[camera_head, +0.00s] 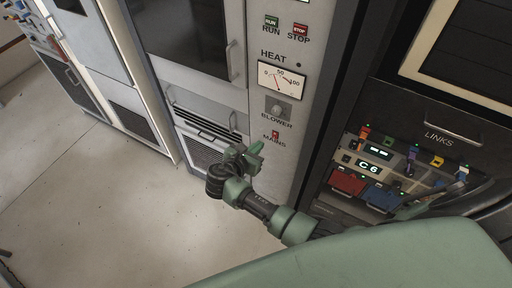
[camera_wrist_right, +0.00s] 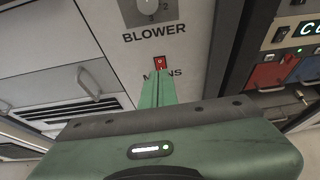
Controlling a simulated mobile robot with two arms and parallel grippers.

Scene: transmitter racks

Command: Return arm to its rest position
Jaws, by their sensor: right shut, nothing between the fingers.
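My right gripper (camera_head: 255,152) is in front of the grey panel, just left of and below the red MAINS switch (camera_head: 275,135). In the right wrist view my right gripper (camera_wrist_right: 157,82) has its green fingers together and empty. The fingertips overlap the MAINS label in that view, just below the red switch (camera_wrist_right: 160,63). I cannot tell whether they touch the panel. My left gripper is not in view.
Above the switch are the BLOWER knob (camera_head: 278,109), the HEAT meter (camera_head: 282,78) and the RUN (camera_head: 271,22) and STOP (camera_head: 300,30) buttons. The LINKS rack (camera_head: 440,133) stands at right. Open floor (camera_head: 85,205) lies at left.

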